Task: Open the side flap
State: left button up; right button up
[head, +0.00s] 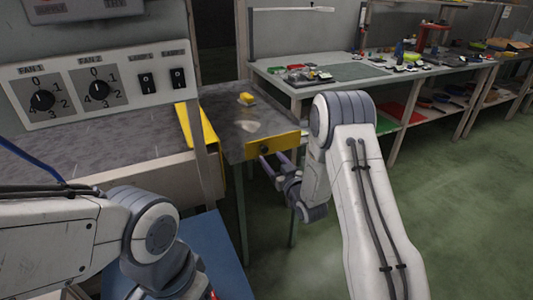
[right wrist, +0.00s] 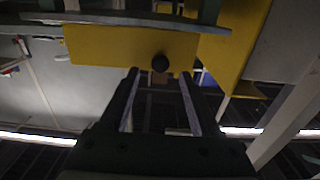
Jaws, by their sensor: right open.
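The side flap (head: 285,143) is a yellow panel on the end of the grey side table, with a dark round knob (head: 264,150) on it. In the right wrist view the flap (right wrist: 105,48) fills the upper part and its knob (right wrist: 160,62) lies just past the fingertips, in line with the gap. My right gripper (head: 272,160) is open and empty in front of the flap. It also shows in the right wrist view (right wrist: 160,76), fingers apart on either side of the knob's line. Whether they touch the flap cannot be told. My left gripper is out of view.
A yellow block (head: 247,99) lies on the side table (head: 225,103). Another yellow panel (head: 184,125) stands near the conveyor bed (head: 100,150). A control panel (head: 95,85) with dials and switches is at left. A workbench (head: 300,88) stands behind; green floor (head: 470,200) is free at right.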

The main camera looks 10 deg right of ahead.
aim_at(265, 151)
jog(key=shift+w+a, duration=0.25)
jog(key=shift+w, duration=0.9)
jog(key=shift+w+a, duration=0.2)
jog(key=shift+w, duration=0.95)
jog(key=shift+c, duration=0.3)
grip_shut()
